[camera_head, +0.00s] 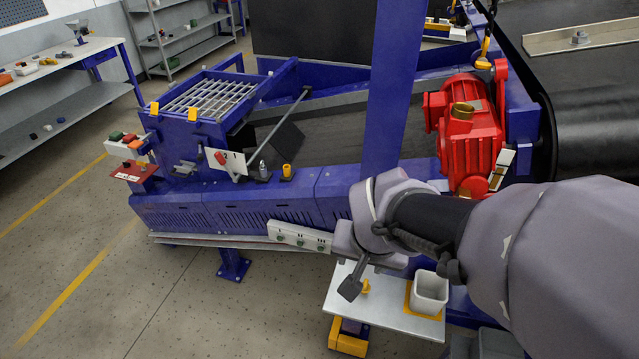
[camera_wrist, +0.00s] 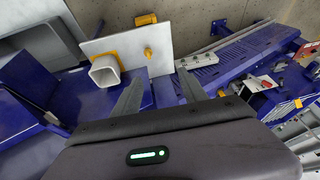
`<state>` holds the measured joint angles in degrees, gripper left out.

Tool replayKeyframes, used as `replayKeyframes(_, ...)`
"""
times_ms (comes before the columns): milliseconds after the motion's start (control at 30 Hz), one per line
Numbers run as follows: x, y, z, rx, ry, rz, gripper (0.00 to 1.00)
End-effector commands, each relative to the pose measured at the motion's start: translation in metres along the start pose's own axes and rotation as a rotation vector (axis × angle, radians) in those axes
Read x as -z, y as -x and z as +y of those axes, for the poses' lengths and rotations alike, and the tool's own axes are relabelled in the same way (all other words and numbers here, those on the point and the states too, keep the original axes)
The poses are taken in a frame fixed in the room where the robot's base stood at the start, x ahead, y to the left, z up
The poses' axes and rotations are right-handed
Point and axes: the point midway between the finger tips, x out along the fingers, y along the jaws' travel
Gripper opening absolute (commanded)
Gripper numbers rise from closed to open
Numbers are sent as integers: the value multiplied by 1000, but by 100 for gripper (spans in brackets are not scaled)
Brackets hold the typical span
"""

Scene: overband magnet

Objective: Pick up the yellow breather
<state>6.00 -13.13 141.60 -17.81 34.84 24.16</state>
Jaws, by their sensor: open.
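A small yellow piece (camera_head: 365,286), which looks like the breather, stands on a pale plate (camera_head: 385,312) beside my gripper. It also shows in the wrist view (camera_wrist: 148,52), ahead of the gap between my fingers and a little left of its middle. My gripper (camera_wrist: 161,76) is open with nothing between its fingers; in the head view a dark finger (camera_head: 350,288) hangs just left of the yellow piece. Another small yellow piece (camera_head: 286,173) sits on the blue machine's ledge, so which is the breather is not certain.
A white square cup (camera_head: 429,292) stands on a yellow pad on the plate, close to the yellow piece. A white switch strip (camera_head: 299,237) lies along the blue frame. A red motor (camera_head: 466,135) sits above, near my arm. Open floor lies at left.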

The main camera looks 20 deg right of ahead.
Motion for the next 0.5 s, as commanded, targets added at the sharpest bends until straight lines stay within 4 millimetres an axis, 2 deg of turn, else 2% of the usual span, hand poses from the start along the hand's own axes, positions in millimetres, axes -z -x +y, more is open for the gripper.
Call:
replayKeyframes(100,16,-40,12,-69,-9,-33,51)
replayKeyframes(200,22,-72,20,-96,-12,-51,51)
replayKeyframes(367,21,-107,25,-106,-15,-74,51)
replayKeyframes(500,15,-147,30,-106,-15,-77,51)
